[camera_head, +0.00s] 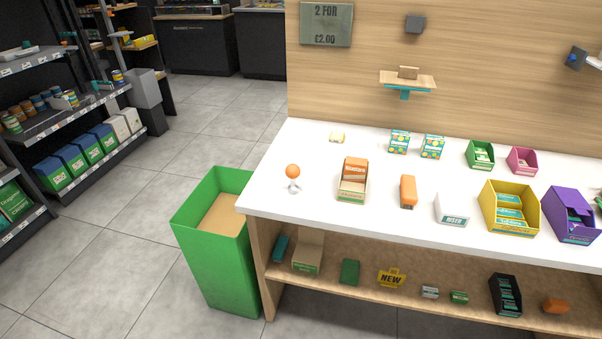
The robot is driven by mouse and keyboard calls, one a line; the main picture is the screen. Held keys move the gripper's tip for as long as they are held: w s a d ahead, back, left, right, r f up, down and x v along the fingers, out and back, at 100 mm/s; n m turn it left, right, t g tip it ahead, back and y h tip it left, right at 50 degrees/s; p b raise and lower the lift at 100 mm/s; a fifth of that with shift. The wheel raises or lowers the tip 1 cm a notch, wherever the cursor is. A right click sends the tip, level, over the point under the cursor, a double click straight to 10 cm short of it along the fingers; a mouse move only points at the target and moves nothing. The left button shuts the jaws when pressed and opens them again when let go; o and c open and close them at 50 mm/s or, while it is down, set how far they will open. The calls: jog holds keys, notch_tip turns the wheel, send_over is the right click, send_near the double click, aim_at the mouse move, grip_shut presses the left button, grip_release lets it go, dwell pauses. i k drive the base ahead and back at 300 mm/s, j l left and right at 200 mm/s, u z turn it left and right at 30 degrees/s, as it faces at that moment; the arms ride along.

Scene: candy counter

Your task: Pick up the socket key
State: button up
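I cannot pick out a socket key for sure; several items on the counter are too small to identify. A small item with an orange ball on a white base (293,178) stands near the left end of the white counter (320,217). An upright orange block (408,191) stands nearer the middle. My gripper is not in view.
An open box with an orange pack (354,179), a white box (452,210), a yellow tray (511,210) and a purple tray (572,215) stand on the counter. A green bin (208,258) stands at its left end. Grey floor (130,215) is clear farther left.

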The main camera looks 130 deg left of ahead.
aim_at(292, 171)
jog(key=u, duration=3.95)
jog(key=i+j+u, duration=0.35)
